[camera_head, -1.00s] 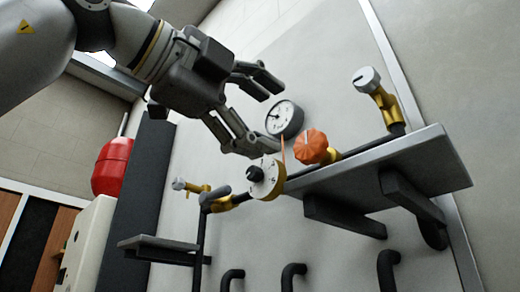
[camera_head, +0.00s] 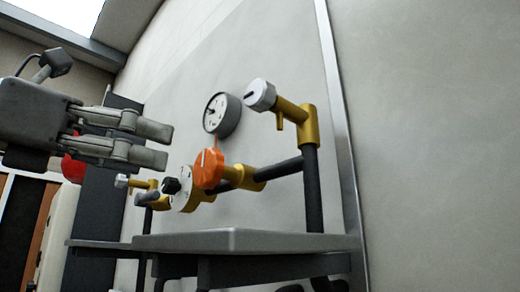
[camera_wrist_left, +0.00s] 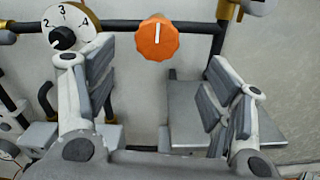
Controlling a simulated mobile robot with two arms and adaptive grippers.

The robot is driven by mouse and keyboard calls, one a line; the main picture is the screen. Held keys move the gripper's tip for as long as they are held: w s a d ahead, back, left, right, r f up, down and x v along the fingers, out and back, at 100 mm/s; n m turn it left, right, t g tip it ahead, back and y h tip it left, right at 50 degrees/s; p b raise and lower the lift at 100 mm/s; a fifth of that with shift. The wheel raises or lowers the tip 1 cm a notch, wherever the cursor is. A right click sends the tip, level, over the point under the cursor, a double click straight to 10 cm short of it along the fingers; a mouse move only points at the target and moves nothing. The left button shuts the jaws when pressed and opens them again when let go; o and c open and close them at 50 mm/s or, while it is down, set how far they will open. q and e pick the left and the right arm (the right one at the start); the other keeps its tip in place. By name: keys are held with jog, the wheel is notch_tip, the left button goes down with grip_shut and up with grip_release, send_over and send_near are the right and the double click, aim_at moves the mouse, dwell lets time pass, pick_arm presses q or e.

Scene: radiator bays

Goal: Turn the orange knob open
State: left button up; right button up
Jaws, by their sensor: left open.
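The orange knob (camera_head: 209,168) is a lobed handle with a white line on its face, on a brass valve body. In the left wrist view the orange knob (camera_wrist_left: 157,39) is ahead of the fingertips, between the two fingers, and its white line stands upright. My left gripper (camera_head: 168,146) is to the left of the knob in the head view and apart from it. In the left wrist view my left gripper (camera_wrist_left: 150,75) is open with nothing between its fingers. My right gripper is not in view.
A numbered dial (camera_wrist_left: 70,27) with a black knob (camera_head: 171,185) is left of the orange knob. A round gauge (camera_head: 221,114) and a white-capped brass valve (camera_head: 260,95) are above. A grey shelf (camera_head: 240,240) juts out below. A red vessel (camera_head: 73,169) is behind my gripper.

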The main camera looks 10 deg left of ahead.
aim_at(203, 167)
pick_arm(q)
jog(key=p+x, duration=0.1)
jog(key=x, duration=0.1)
jog(key=p+x, duration=0.1)
jog(key=x, duration=0.1)
jog(key=shift+w, duration=0.55)
jog(key=p+x, duration=0.1)
jog(key=x, duration=0.3)
jog(key=shift+w+d+p, duration=0.1)
jog(key=shift+d+p, duration=0.2)
jog(key=shift+w+d+f, duration=0.1)
jog(key=shift+w+d, duration=0.2)
jog(key=shift+w, duration=0.15)
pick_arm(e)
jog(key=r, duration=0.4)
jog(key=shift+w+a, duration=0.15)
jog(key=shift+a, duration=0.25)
pick_arm(q)
jog(key=c, duration=1)
jog(key=shift+f+b, duration=0.15)
jog(key=shift+b, duration=0.35)
jog(key=shift+c, duration=0.2)
jog(key=shift+n, duration=0.3)
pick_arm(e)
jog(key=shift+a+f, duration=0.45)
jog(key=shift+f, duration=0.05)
